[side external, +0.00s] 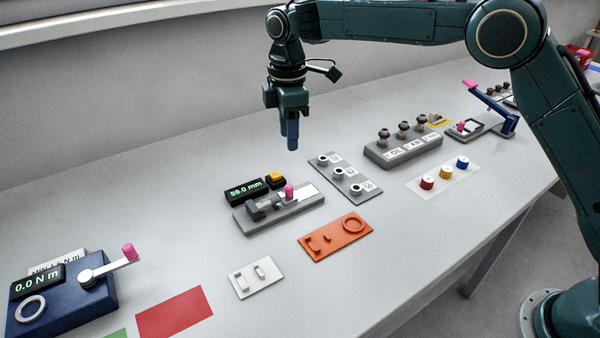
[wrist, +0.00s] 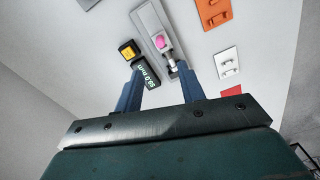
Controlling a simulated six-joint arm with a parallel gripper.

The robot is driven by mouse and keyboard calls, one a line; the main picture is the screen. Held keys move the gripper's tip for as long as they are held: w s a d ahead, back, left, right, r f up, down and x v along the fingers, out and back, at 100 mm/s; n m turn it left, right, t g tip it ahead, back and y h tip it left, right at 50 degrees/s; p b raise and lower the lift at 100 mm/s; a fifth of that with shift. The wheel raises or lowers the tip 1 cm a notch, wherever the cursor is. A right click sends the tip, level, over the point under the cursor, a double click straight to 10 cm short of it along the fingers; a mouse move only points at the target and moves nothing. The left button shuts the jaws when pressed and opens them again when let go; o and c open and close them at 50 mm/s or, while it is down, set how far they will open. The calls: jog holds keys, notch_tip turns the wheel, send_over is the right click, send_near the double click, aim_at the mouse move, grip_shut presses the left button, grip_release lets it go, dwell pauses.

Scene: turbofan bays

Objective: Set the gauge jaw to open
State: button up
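The gauge (side external: 280,209) is a grey base with a rail, dark grey jaws and a pink knob (side external: 289,191) on its sliding jaw. Its black display (side external: 246,190) reads 59.0 mm, and a yellow button on a black box (side external: 275,180) stands beside it. In the wrist view the pink knob (wrist: 160,42) shows on the grey rail (wrist: 150,22), with the display (wrist: 146,74) to its lower left. My gripper (side external: 292,147) hangs fingers-down in the air above and behind the gauge, touching nothing. In the wrist view its blue fingers (wrist: 157,80) are spread apart and empty.
Right of the gauge lie a grey plate with round fittings (side external: 345,178) and a block with several dark knobs (side external: 403,148). In front are an orange plate (side external: 335,236) and a white plate (side external: 257,278). A blue torque unit (side external: 62,300) stands front left. The table behind is clear.

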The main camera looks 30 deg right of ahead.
aim_at(289, 185)
jog(key=shift+a+f, duration=0.1)
jog(key=shift+f, duration=0.1)
jog(key=shift+f, duration=0.1)
notch_tip(289, 185, down, 14)
jog(key=shift+r, duration=0.25)
dwell(0.5)
grip_shut()
